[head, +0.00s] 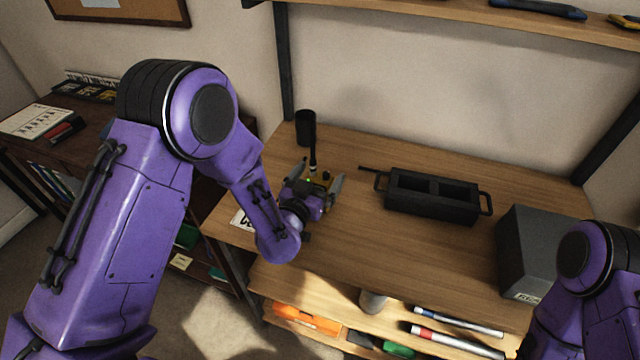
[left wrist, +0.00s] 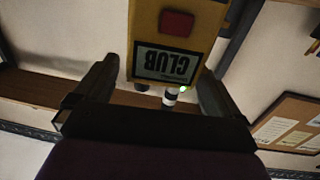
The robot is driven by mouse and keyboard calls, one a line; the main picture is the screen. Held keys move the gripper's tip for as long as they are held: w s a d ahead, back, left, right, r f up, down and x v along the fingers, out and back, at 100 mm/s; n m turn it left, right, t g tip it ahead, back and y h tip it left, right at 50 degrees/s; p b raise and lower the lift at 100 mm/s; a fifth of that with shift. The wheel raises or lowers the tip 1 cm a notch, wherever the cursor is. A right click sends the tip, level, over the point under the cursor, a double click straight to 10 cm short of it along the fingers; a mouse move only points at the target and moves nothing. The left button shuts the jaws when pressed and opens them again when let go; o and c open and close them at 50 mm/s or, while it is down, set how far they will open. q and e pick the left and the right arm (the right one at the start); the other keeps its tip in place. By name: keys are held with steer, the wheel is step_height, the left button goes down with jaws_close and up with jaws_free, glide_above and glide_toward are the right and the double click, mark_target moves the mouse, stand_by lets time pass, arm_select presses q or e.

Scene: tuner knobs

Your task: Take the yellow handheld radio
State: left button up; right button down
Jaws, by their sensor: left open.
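The yellow handheld radio (head: 326,177) stands near the left end of the wooden tabletop, mostly hidden by my left gripper in the head view. Its dark antenna rises above the gripper. In the left wrist view the yellow radio (left wrist: 200,18) shows a red button and a grey panel reading CLUB upside down. My left gripper (head: 316,178) is open at the radio. In the left wrist view its fingers (left wrist: 157,80) lie apart with the radio's panel end between them; I cannot tell if either touches. My right gripper is out of view.
A black cup (head: 305,127) stands behind the radio. A black handled tray (head: 432,206) lies to the right, then a dark grey box (head: 540,250). A white card (head: 240,220) lies at the left edge. A lower shelf (head: 345,301) holds markers and an orange item.

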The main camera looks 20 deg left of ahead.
arm_select(q)
steer(key=shift+w+d, duration=0.1)
steer(key=shift+w, duration=0.3)
steer(key=c, duration=1.7)
steer(key=shift+o, duration=0.2)
steer(key=shift+r, duration=0.1)
